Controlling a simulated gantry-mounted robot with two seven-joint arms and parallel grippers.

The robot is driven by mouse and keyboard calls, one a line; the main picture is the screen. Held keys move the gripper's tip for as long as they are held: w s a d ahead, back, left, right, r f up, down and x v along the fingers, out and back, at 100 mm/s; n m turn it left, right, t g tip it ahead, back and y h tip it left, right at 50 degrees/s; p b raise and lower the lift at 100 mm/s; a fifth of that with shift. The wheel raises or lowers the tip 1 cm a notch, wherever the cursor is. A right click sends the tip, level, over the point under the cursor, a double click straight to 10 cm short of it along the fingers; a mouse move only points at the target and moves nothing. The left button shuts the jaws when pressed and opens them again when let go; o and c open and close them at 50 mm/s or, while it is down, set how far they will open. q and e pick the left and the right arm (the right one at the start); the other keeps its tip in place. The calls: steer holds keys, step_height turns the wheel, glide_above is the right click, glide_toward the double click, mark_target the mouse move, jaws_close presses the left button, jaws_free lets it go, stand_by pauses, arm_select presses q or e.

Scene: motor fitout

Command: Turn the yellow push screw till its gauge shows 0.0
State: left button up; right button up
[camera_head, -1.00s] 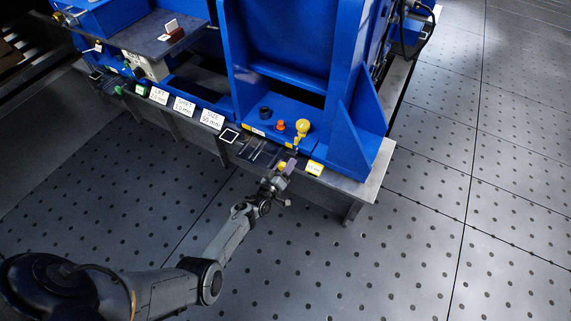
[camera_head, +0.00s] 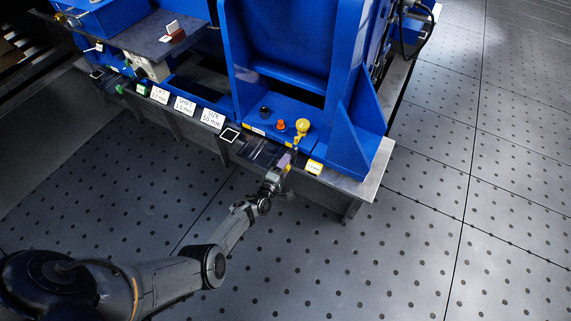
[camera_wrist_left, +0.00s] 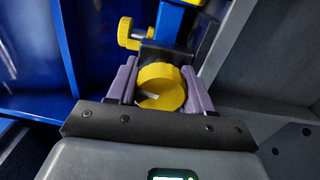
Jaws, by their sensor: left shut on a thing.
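The yellow push screw (camera_wrist_left: 160,88) shows in the left wrist view as a round ribbed yellow knob with a small white mark on its face. My left gripper (camera_wrist_left: 160,90) has its two purple fingers on either side of the knob and is shut on it. In the head view the left gripper (camera_head: 284,165) is at the front edge of the blue machine, and the screw there is mostly hidden. My right gripper is not in view.
A taller yellow knob (camera_head: 302,126) and an orange knob (camera_head: 281,125) stand on the blue base behind the gripper. Another yellow knob (camera_wrist_left: 127,32) is close behind the held one. White label cards (camera_head: 213,118) line the front edge. The floor in front is clear.

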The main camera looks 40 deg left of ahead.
arm_select(q)
steer(key=shift+n, duration=0.9)
steer(key=o, duration=1)
steer(key=shift+a, duration=0.1)
steer(key=shift+o, duration=0.2)
steer(key=shift+s+r+p, duration=0.1)
steer(key=shift+s+p, duration=0.35)
steer(key=shift+s, duration=0.05)
steer(key=s+d+p, duration=0.2)
steer(key=s+p, duration=0.2)
steer(key=s, duration=0.5)
steer(key=shift+s+p, duration=0.35)
